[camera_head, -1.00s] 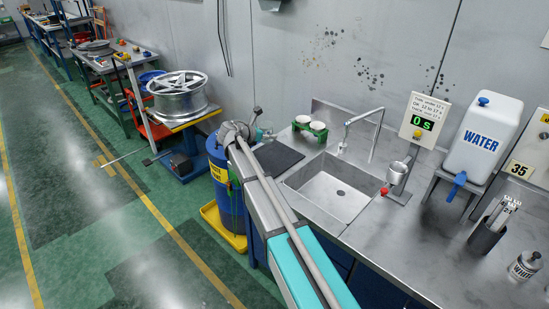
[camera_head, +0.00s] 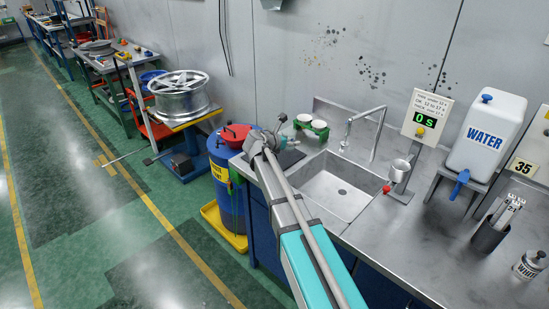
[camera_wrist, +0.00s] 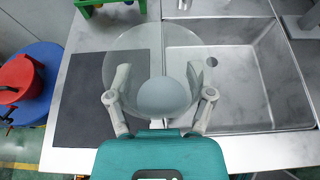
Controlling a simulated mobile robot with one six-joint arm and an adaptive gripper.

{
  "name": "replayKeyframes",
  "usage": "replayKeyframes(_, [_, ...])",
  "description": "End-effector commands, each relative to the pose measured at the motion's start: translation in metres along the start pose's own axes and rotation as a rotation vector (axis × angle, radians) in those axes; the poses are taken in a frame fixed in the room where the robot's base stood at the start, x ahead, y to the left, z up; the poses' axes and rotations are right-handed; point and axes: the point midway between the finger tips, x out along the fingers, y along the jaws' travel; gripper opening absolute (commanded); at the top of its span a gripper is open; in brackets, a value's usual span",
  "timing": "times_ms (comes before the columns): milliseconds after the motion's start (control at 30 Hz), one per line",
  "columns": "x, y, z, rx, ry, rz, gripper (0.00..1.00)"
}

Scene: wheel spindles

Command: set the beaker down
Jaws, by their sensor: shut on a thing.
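The clear glass beaker (camera_wrist: 150,50) is between the two fingers of my gripper (camera_wrist: 162,100) in the wrist view. My gripper is shut on it. I look down into its round mouth, and a grey rounded area shows inside. The beaker appears over the strip between the dark mat (camera_wrist: 88,110) and the sink (camera_wrist: 230,85), overlapping both in this view. Its height above the counter is hard to tell. In the head view my gripper (camera_head: 268,140) is at the counter's left end near the mat, and I cannot make out the beaker clearly.
A blue drum (camera_head: 226,192) with a red funnel (camera_head: 235,135) stands left of the counter. A green rack (camera_head: 311,130) with white cups is behind the mat. The faucet (camera_head: 372,125), timer sign (camera_head: 426,115) and water tank (camera_head: 487,135) stand farther right.

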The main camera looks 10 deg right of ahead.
Motion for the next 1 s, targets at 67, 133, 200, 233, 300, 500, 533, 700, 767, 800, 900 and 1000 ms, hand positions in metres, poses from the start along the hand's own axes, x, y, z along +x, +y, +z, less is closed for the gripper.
replayKeyframes(67, [0.001,-0.002,0.0,0.0,0.0,0.001,0.12])
replayKeyframes(133, [0.001,-0.002,0.0,0.0,0.0,0.001,0.12])
replayKeyframes(200, [0.001,-0.001,0.0,0.0,0.0,0.001,0.12])
replayKeyframes(233, [0.001,-0.001,0.0,0.0,0.0,0.001,0.12])
replayKeyframes(300, [0.001,-0.002,0.0,0.0,0.0,0.001,0.12])
replayKeyframes(500, [0.005,0.004,-0.002,0.0,0.0,0.0,0.12])
replayKeyframes(533, [0.007,0.007,-0.003,0.0,0.0,0.0,0.12])
replayKeyframes(700, [0.019,0.028,-0.009,0.0,0.0,0.0,0.12])
replayKeyframes(767, [0.025,0.037,-0.012,0.0,0.0,-0.001,0.12])
replayKeyframes(800, [0.029,0.044,-0.014,0.0,0.0,-0.001,0.12])
replayKeyframes(900, [0.038,0.06,-0.019,0.0,0.0,-0.001,0.12])
replayKeyframes(1000, [0.047,0.076,-0.024,0.0,0.0,-0.002,0.12])
